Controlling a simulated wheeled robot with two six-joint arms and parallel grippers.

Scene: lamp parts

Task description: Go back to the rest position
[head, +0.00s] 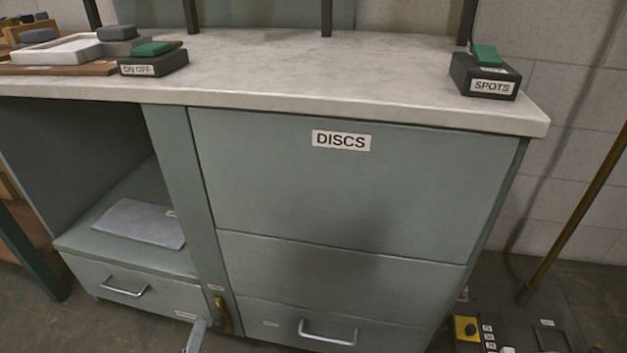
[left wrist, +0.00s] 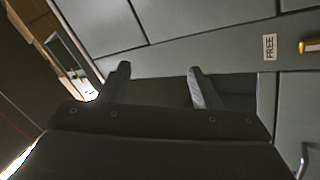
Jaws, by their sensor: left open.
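My left gripper (left wrist: 158,78) is open in the left wrist view, its two dark fingers apart with nothing between them. In the head view only a grey tip of my left gripper (head: 195,337) shows at the bottom edge, in front of the cabinet's lower part. My right gripper is in neither view.
A grey cabinet (head: 330,185) labelled DISCS stands ahead under a pale worktop (head: 330,60). A SPOTS button box (head: 487,76) and an ON OFF box (head: 153,62) sit on top. A yellow latch (head: 221,314) is close to the gripper tip. A yellow-black control box (head: 467,330) stands lower right.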

